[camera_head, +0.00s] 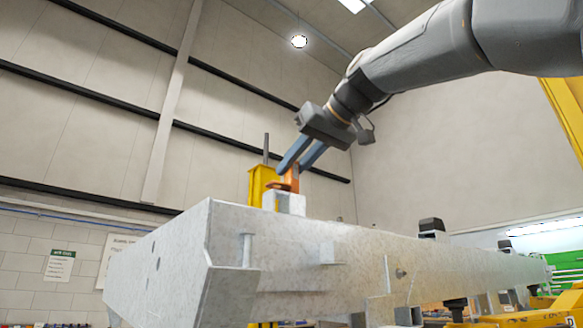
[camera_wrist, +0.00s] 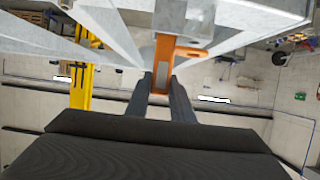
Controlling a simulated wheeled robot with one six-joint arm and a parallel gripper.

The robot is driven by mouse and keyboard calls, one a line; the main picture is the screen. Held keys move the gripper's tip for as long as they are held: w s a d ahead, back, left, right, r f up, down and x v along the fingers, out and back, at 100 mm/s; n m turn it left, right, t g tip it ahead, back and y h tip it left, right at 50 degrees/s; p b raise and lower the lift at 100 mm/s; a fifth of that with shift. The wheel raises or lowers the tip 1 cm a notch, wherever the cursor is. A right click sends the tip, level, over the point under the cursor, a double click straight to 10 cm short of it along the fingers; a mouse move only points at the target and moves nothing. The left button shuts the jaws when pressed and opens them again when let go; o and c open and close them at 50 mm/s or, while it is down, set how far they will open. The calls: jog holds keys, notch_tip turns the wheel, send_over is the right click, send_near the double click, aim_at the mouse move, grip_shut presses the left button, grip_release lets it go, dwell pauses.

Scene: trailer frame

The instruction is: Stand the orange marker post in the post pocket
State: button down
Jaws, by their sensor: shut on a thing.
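The orange marker post (camera_head: 292,181) is between the fingertips of my gripper (camera_head: 290,166) above the trailer frame. In the wrist view, my gripper (camera_wrist: 160,86) is shut on the orange post (camera_wrist: 163,50), which has a side piece pointing right. The post pocket (camera_head: 285,202) is a grey square box on top of the frame's near end. It also shows in the wrist view (camera_wrist: 182,18). The post's lower end meets the pocket's top edge in the picture. I cannot tell whether it is inside the pocket or how deep.
The grey trailer frame (camera_head: 300,262) runs from the near left to the far right. A yellow stand (camera_head: 260,187) with a grey rod rises behind the pocket. Black-topped fixtures (camera_head: 431,228) stand farther along the frame.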

jog(key=shift+f+b, duration=0.45)
jog(key=c, duration=1.5)
grip_release()
jog(key=shift+o, duration=0.2)
jog(key=shift+d, duration=0.1)
jog(key=b+v, duration=0.2)
jog(key=v, duration=0.5)
jog(key=shift+s+r, duration=0.15)
jog(key=shift+s, duration=0.15)
